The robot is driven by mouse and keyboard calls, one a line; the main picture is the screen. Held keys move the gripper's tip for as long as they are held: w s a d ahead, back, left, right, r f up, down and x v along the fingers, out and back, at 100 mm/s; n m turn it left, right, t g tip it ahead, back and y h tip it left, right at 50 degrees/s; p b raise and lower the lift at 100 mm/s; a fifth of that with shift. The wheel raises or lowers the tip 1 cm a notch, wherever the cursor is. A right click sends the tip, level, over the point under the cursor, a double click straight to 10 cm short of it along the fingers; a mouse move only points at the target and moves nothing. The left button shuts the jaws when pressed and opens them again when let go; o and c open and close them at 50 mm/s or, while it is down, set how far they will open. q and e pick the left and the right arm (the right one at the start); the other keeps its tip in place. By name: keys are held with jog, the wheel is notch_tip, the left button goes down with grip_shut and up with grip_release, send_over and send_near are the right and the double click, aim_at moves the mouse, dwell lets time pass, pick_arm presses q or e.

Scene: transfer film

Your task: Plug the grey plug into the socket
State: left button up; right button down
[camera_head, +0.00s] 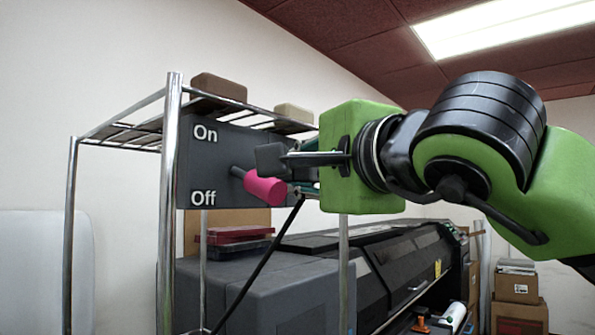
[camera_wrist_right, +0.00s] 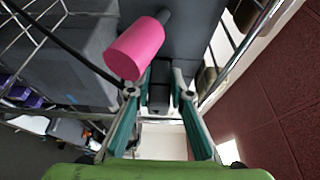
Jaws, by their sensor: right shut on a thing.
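My right gripper (camera_head: 276,172) reaches in from the right, level with the front of a dark grey box (camera_head: 220,140) marked On and Off. In the right wrist view its two teal fingers (camera_wrist_right: 162,85) are shut on a small dark grey piece, seemingly the grey plug (camera_wrist_right: 158,97), largely hidden between them. A black cable (camera_head: 262,262) rises to the underside of the gripper. No socket opening can be made out in either view. My left gripper is out of view.
A pink-handled lever (camera_head: 265,188) sticks out of the box close to my right fingers. The box is in a chrome wire rack (camera_head: 172,230) with blocks on top. A large dark printer (camera_head: 390,265) stands behind, with cartons (camera_head: 517,288) at right.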

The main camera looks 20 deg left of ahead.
jog(key=shift+w+a, duration=0.2)
jog(key=shift+a, duration=0.3)
jog(key=shift+w+a, duration=0.15)
jog(key=shift+a, duration=0.3)
jog(key=c, duration=1.9)
grip_release()
jog(key=shift+o, duration=0.7)
jog(key=v, duration=1.2)
